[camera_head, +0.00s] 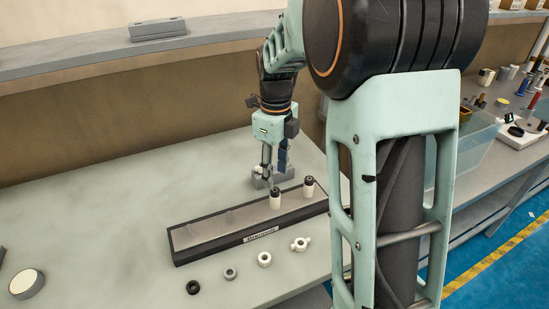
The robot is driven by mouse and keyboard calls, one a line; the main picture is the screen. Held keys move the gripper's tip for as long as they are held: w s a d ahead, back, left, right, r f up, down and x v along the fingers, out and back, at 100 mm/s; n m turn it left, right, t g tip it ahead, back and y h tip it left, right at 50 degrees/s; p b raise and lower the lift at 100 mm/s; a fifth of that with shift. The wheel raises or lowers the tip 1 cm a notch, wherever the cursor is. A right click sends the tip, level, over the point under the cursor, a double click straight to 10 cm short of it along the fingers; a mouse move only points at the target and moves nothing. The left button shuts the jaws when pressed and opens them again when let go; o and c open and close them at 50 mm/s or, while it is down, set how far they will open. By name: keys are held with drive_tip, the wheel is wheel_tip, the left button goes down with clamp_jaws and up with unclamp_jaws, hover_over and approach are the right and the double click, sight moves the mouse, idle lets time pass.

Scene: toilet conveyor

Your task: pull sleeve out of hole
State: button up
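My gripper (273,172) points down at a small grey block (289,174) on the table, behind the long dark tray. Its two fingers show apart above the block, but the fingertips are small and partly hidden against it. I cannot tell whether they hold anything. Two white cylinders with black tops stand upright on the tray, one nearer the middle (275,202) and one at its right end (308,191). I cannot make out which part is the sleeve, or a hole.
The long dark tray (215,250) lies in front of my gripper. Before it lie a black ring (193,293), a grey ring (230,279) and two white fittings (264,267) (300,252). A round disc (27,290) lies at far left.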

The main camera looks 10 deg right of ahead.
sight(275, 190)
drive_tip(key=shift+f, duration=2.8)
drive_tip(key=shift+c, duration=0.3)
clamp_jaws()
drive_tip(key=shift+r+p, duration=0.55)
drive_tip(key=shift+r, duration=0.2)
drive_tip(key=shift+r+p, duration=1.7)
drive_tip(key=shift+r, duration=0.5)
